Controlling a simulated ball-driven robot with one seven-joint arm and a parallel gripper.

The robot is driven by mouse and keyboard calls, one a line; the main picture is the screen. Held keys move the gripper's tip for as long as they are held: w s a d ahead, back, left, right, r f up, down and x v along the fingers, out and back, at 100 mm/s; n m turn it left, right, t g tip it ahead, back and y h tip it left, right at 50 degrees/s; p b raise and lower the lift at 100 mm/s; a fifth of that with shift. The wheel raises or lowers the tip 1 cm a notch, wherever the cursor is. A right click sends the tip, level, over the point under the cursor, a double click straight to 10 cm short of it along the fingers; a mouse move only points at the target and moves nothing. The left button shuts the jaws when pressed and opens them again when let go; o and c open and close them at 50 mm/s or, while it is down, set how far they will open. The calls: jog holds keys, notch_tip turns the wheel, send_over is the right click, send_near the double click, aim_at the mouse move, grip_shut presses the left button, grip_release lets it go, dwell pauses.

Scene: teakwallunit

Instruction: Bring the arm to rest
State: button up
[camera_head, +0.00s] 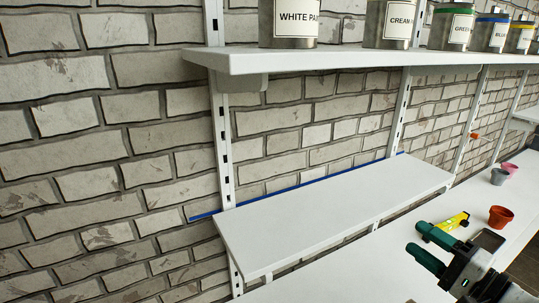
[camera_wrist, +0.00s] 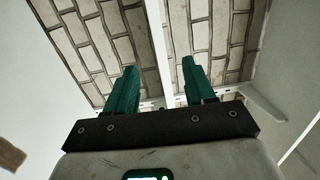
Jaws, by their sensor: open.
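My gripper (camera_head: 432,246) is at the lower right in the head view, held out over the lower white surface. Its two green fingers are spread apart and nothing is between them. In the wrist view the same open gripper (camera_wrist: 158,85) points up toward the brick wall (camera_wrist: 95,40), with a white upright between the fingers in the background.
An upper white shelf (camera_head: 390,58) carries several paint cans (camera_head: 289,24). A bare white shelf (camera_head: 330,210) sits below it. A yellow tool (camera_head: 452,222), a terracotta pot (camera_head: 501,216) and a grey pot (camera_head: 499,176) are on the lower white surface (camera_head: 350,275) near my gripper.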

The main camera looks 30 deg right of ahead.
jog(key=s+a+f+n+g+y, duration=0.1)
jog(key=a+f+n+g, duration=0.35)
jog(key=a+f, duration=0.4)
jog(key=s+a+f+n+g, duration=0.1)
jog(key=a+f+n+g, duration=0.35)
jog(key=f, duration=0.65)
jog(key=s+a+f+n+g+h, duration=0.1)
jog(key=s+a+f+n+g, duration=0.2)
jog(key=s, duration=0.4)
jog(key=s+a+f+n+g+h, duration=0.2)
jog(key=s+a+f+n+g, duration=0.1)
jog(key=s, duration=0.4)
notch_tip(320, 180, down, 3)
jog(key=shift+s+a+r+n+g, duration=0.1)
jog(key=shift+s+a+n+g, duration=0.15)
jog(key=shift+n+g, duration=0.7)
jog(key=shift+w+d+m+g, duration=0.1)
jog(key=shift+m+g, duration=0.15)
jog(key=shift+m, duration=0.1)
